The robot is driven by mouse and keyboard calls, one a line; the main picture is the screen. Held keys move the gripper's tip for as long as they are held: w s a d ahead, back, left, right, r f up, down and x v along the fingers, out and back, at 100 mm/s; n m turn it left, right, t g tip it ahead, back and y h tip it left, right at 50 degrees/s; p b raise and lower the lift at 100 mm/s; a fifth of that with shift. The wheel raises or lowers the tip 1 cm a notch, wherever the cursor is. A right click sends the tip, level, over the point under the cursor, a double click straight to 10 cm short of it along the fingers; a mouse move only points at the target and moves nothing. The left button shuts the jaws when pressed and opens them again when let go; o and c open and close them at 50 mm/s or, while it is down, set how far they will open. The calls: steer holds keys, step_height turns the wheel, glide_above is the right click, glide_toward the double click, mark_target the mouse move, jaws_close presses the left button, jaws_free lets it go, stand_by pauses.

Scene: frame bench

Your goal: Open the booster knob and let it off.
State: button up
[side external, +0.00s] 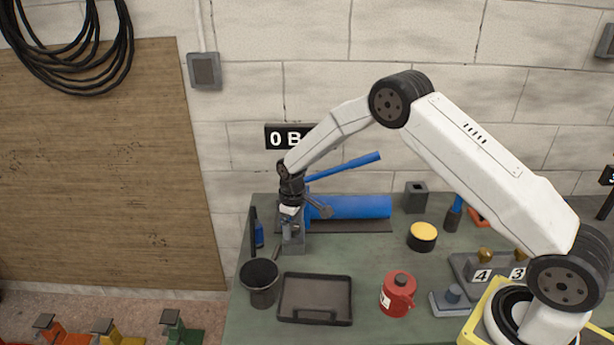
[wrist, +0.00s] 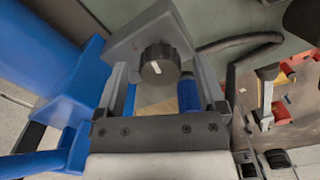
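A round black knob (wrist: 160,63) with a white pointer mark sits on the face of a grey block (wrist: 137,32) in the wrist view. My gripper (wrist: 160,72) is open, with one finger on each side of the knob. Gaps show between the fingers and the knob in this view. In the side external view my gripper (side external: 291,210) points down over a grey stand (side external: 293,240). The knob is hidden there behind the gripper. Beside it lies a blue cylinder (side external: 352,207) with a blue lever (side external: 343,168) slanting above it.
A black cup (side external: 260,290), an empty dark tray (side external: 316,312) and a red canister (side external: 398,294) stand in front on the green bench. A yellow-topped tin (side external: 423,234) and a grey block (side external: 415,197) stand to the right.

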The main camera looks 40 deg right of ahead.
mark_target(294, 227)
steer(key=shift+r, duration=0.1)
steer(key=shift+r, duration=3.85)
steer(key=shift+s, duration=0.1)
steer(key=shift+s+a+r, duration=0.1)
steer(key=shift+s+r, duration=0.25)
steer(key=shift+s, duration=0.05)
steer(key=s+r+m+t, duration=0.1)
steer(key=s+r+m, duration=0.1)
steer(key=s, duration=1)
steer(key=s+a+r+m+t, duration=0.1)
steer(key=s+r+m, duration=0.1)
steer(key=s, duration=1.1)
steer(key=shift+a+r+t, duration=0.15)
steer(key=shift+r+t, duration=0.15)
steer(key=shift+r, duration=0.6)
